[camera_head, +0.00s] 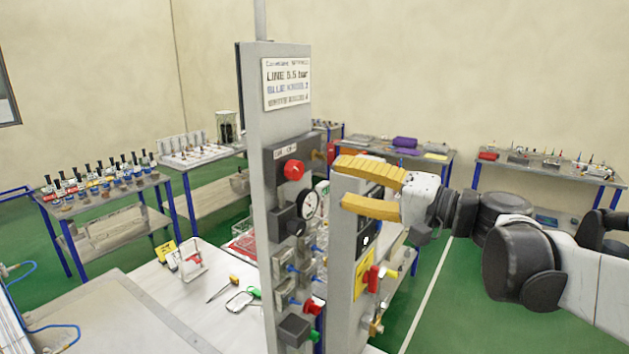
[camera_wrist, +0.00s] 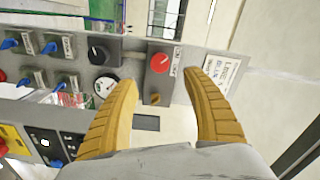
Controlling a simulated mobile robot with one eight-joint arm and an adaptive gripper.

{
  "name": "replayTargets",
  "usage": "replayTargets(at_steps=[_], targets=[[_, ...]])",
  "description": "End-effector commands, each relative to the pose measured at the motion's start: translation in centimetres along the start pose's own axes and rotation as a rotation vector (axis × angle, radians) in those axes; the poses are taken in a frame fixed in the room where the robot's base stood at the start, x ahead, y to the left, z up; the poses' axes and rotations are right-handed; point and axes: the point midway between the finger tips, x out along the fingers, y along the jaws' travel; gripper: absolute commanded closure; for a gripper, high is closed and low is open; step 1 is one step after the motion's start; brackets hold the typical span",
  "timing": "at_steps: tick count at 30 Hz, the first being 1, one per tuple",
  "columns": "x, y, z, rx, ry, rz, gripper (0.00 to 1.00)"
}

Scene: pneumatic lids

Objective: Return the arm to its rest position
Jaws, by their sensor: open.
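My gripper (camera_head: 372,189) has two yellow ribbed fingers and is open, with nothing between them. In the head view it is at the right of the tall grey pneumatic panel (camera_head: 262,110), its fingers pointing left. My arm reaches in from the right side of the picture. In the wrist view the gripper (camera_wrist: 163,100) faces the panel, with the red knob (camera_wrist: 160,62) beyond and between the fingers. The red knob (camera_head: 293,170) and the round gauge (camera_head: 308,205) also show in the head view. I cannot tell whether a finger touches the panel.
A second grey post (camera_head: 345,300) with a red handle stands close below my gripper. A white worktable (camera_head: 160,290) with small tools is at front left. Benches with parts (camera_head: 548,165) line the back. Green floor (camera_head: 437,300) is free below my arm.

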Motion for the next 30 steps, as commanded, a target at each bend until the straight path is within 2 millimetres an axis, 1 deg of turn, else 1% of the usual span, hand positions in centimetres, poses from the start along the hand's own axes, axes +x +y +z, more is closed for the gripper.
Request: replayTargets(at_steps=[7, 8, 9, 11, 14, 15, 17, 18, 20, 21, 23, 24, 26, 27, 30], targets=[[0.0, 0.2, 0.2, -0.001, -0.002, 0.003, 0.42], [0.0, 0.5, 0.4, -0.002, -0.004, 0.009, 0.42], [0.1, 1.2, 1.0, -0.005, -0.011, 0.024, 0.42], [0.1, 3.0, 2.6, -0.014, -0.028, 0.067, 0.42], [-0.3, 8.2, 6.8, -0.045, -0.070, 0.189, 0.42], [-0.8, 10.8, 8.8, -0.062, -0.091, 0.253, 0.42], [-1.7, 15.1, 11.9, -0.097, -0.121, 0.357, 0.42], [-2.5, 17.9, 13.8, -0.124, -0.140, 0.428, 0.42], [-4.0, 22.0, 16.5, -0.169, -0.165, 0.533, 0.42], [-5.2, 24.8, 18.2, -0.201, -0.180, 0.603, 0.42], [-7.2, 29.0, 20.5, -0.259, -0.199, 0.709, 0.42], [-8.6, 31.6, 21.9, -0.300, -0.211, 0.777, 0.42], [-10.8, 35.4, 23.5, -0.365, -0.222, 0.875, 0.42], [-12.2, 37.5, 24.4, -0.408, -0.229, 0.934, 0.42], [-15.3, 41.8, 25.8, -0.509, -0.236, 1.058, 0.42]])
